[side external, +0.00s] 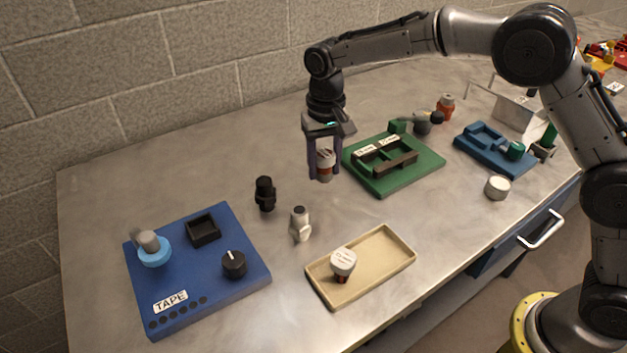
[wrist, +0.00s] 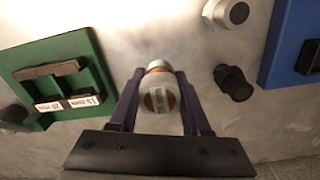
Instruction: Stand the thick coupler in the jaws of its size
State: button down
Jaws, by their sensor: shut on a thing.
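My gripper (side external: 324,177) is shut on a white, red and grey coupler (side external: 325,161), held above the table just left of the green board (side external: 427,172). In the wrist view the coupler (wrist: 160,96) sits between the fingers, with a pale, marked end facing the camera. The jaws look empty. A similar white and red coupler (side external: 343,262) stands in the beige tray (side external: 385,272). I cannot tell which coupler is thicker.
A blue TAPE board (side external: 200,275) lies at left. A black fitting (side external: 265,193) and a white fitting (side external: 300,224) stand between it and the gripper. A smaller blue fixture (side external: 478,140) and a round white cap (side external: 497,187) are at right. Dark and green parts (side external: 422,124) stand behind the green board.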

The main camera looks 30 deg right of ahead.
aim_at(314, 194)
jog(key=w+f, duration=0.2)
jog(key=shift+w+a+f, duration=0.15)
jog(key=shift+a+f, duration=0.2)
jog(key=shift+w+f, duration=0.1)
jog(key=shift+f, duration=1.55)
jog(key=shift+f, duration=0.2)
jog(key=shift+c, duration=1.8)
grip_release()
notch_tip(314, 194, up, 12)
jog(key=shift+r, duration=0.2)
